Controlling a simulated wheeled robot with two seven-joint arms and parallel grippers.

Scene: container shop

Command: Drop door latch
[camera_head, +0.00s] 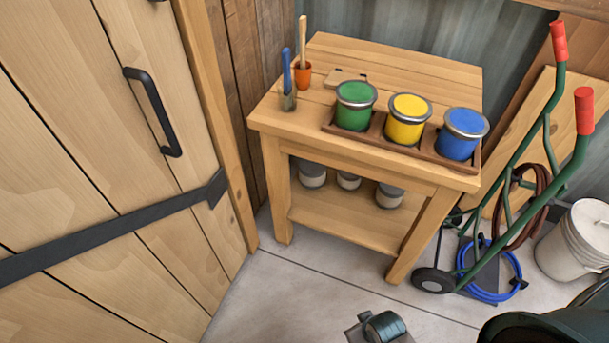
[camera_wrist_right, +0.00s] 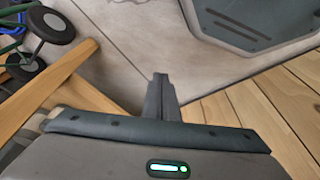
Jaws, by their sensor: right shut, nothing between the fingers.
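A pale plank door (camera_head: 60,150) fills the left of the head view. A long black bar (camera_head: 110,228), which looks like the latch, runs slantwise across it, from the left picture edge up to a dark bracket-like end (camera_head: 217,187) by the door post. A black pull handle (camera_head: 153,110) is above the bar. My right gripper (camera_wrist_right: 160,77) shows in the right wrist view, its fingers together and empty, over the floor. Wooden planks are at the right of that view; the latch is not seen there. My left gripper is out of view.
A wooden workbench (camera_head: 335,155) with green, yellow and blue paint cans stands right of the door. A green hand truck (camera_head: 525,200), coiled blue hose (camera_head: 490,290) and white bucket (camera_head: 575,240) are further right.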

